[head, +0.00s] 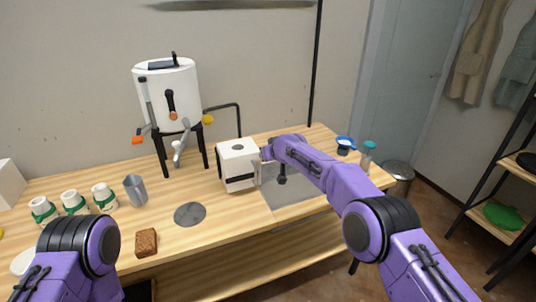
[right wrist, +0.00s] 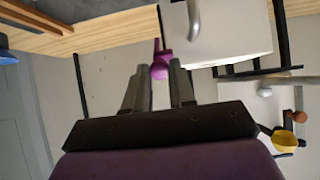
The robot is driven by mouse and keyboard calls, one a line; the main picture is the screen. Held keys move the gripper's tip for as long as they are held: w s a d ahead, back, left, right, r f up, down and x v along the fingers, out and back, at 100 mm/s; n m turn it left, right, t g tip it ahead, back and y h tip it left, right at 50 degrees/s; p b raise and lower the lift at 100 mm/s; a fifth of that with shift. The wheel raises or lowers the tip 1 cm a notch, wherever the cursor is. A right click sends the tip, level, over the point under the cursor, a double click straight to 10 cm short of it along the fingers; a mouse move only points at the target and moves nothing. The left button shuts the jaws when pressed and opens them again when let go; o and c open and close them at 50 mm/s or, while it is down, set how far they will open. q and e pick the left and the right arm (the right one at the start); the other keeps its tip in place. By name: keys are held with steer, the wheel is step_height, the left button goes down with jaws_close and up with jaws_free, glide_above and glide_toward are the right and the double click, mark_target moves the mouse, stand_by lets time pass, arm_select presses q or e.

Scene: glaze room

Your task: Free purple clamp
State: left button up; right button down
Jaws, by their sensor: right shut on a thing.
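The purple clamp (right wrist: 160,66) shows in the right wrist view as a small magenta piece between the two fingertips, against the side of a white box (right wrist: 235,32). My right gripper (right wrist: 160,74) is shut on it. In the head view my right gripper (head: 265,160) is at the right side of the white box (head: 238,158), which has a dark round hole on top and a black band. I cannot make out the clamp there, as my arm and gripper cover that spot. My left arm shows at the lower left, but its gripper is out of view.
A white drum (head: 168,95) on black legs stands behind. Labelled jars (head: 74,203), a metal jug (head: 135,190), a grey disc (head: 190,214) and a brown sponge (head: 146,243) are on the left of the table (head: 240,232). A teal-topped bottle (head: 367,158) stands right.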

steer(key=c, duration=0.9)
jaws_free()
steer(key=shift+c, duration=0.2)
steer(key=b+v, duration=0.3)
steer(key=v, duration=0.7)
steer(key=shift+s, duration=0.15)
steer(key=shift+r, duration=0.1)
